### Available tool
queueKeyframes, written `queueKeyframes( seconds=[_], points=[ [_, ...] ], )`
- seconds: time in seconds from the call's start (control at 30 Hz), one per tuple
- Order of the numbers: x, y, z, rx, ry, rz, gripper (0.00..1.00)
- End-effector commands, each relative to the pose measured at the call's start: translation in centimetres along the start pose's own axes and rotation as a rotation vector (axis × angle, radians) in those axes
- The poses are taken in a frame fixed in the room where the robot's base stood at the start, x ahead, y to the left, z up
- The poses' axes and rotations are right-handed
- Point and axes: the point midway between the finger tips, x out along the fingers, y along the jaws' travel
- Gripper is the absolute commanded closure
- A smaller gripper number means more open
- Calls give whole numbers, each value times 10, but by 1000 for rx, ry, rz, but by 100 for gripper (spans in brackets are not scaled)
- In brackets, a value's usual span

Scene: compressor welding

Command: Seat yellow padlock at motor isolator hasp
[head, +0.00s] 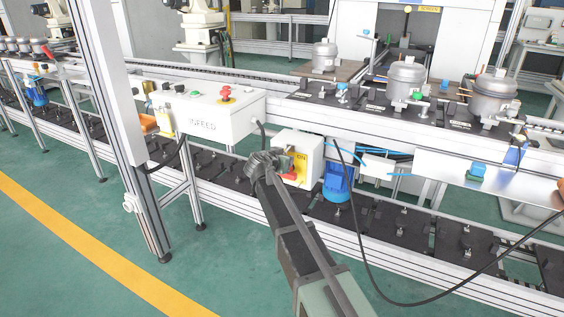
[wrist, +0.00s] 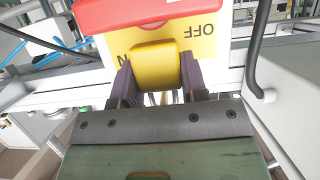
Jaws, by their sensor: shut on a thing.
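The motor isolator is a white box (head: 312,148) under the conveyor, with a yellow plate and a red switch handle (head: 293,173). In the wrist view the yellow plate (wrist: 203,45) reads OFF, upside down, and the red handle (wrist: 125,12) is at the top. My gripper (wrist: 155,78) is shut on the yellow padlock (wrist: 156,68), with one dark finger on each side of its body. The padlock is right in front of the plate, just below the handle in the picture. Its shackle and the hasp are hidden, so I cannot tell whether they engage.
A blue motor (head: 339,183) stands just right of the isolator. The white INFEED box (head: 212,118) is at upper left, with a red stop button (head: 226,94). A black cable (head: 358,235) hangs to the right of my arm. Green floor lies open in front.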

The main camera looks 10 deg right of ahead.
Motion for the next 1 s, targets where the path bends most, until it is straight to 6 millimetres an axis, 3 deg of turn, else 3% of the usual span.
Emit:
queueKeyframes(
  seconds=[0.07, 0.3, 0.33, 0.53, 0.83, 1.0],
  points=[
    [1, 0, 0, 0, 0, 0, 99],
    [2, 0, -1, -1, 1, 0, 99],
    [2, 0, -1, -1, 1, 0, 59],
    [2, 0, -1, -1, 1, 0, 30],
    [-3, 0, -2, 0, 0, -1, 30],
    [-36, 1, -5, -2, 1, -2, 30]
  ],
)
